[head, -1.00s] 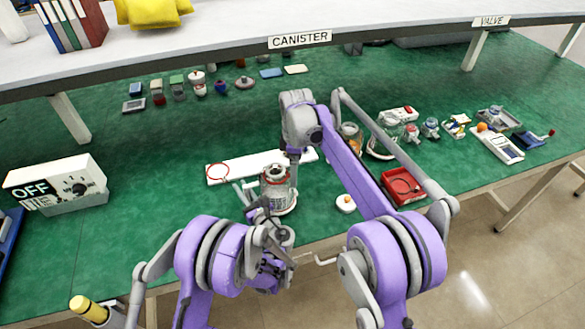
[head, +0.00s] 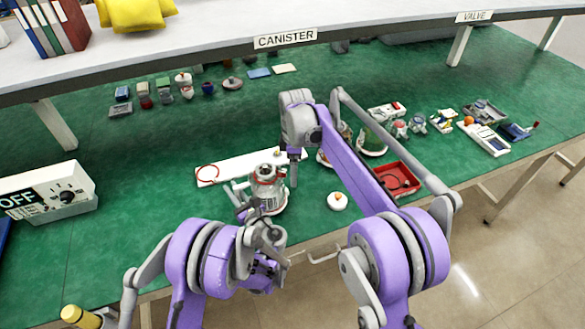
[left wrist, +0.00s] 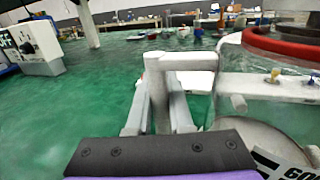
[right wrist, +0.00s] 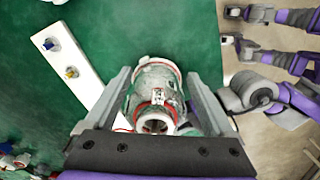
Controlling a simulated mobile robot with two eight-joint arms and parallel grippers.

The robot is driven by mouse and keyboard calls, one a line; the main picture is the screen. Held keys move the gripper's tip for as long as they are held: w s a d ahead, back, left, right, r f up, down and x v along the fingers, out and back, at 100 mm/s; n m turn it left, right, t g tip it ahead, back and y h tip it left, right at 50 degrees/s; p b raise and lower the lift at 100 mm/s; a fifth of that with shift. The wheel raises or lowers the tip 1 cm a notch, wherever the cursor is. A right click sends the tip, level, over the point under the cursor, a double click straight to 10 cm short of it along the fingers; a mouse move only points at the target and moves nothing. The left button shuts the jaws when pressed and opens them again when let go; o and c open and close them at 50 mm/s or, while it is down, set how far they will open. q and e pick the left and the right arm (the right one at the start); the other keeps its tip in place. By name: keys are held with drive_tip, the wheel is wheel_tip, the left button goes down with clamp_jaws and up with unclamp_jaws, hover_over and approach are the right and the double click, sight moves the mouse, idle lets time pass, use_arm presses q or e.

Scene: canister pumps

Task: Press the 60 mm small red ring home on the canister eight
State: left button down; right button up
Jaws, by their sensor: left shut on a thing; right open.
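The canister (head: 267,192), a clear-walled jar with a red band near its top, stands on the green bench. In the right wrist view the canister (right wrist: 155,95) shows from above, with red bands around it. A thin red ring (head: 207,173) lies on the left end of a white board (head: 225,170). I cannot tell which red ring is the 60 mm one. My left gripper (head: 240,197) is shut on a grey handle-like bar (left wrist: 190,60) beside the canister. My right gripper (right wrist: 155,85) is open, its fingers on either side of the canister without visible grip.
A white round piece with an orange knob (head: 337,201) and a red tray (head: 399,180) lie to the right. An OFF switch box (head: 50,192) stands at left. A shelf labelled CANISTER (head: 285,39) runs overhead.

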drive_tip(key=shift+r, duration=0.1)
wheel_tip(320, 180, up, 7)
drive_tip(key=shift+r, duration=0.2)
idle(1.0)
use_arm(q)
drive_tip(key=c, duration=0.7)
unclamp_jaws()
drive_tip(key=shift+c, duration=0.2)
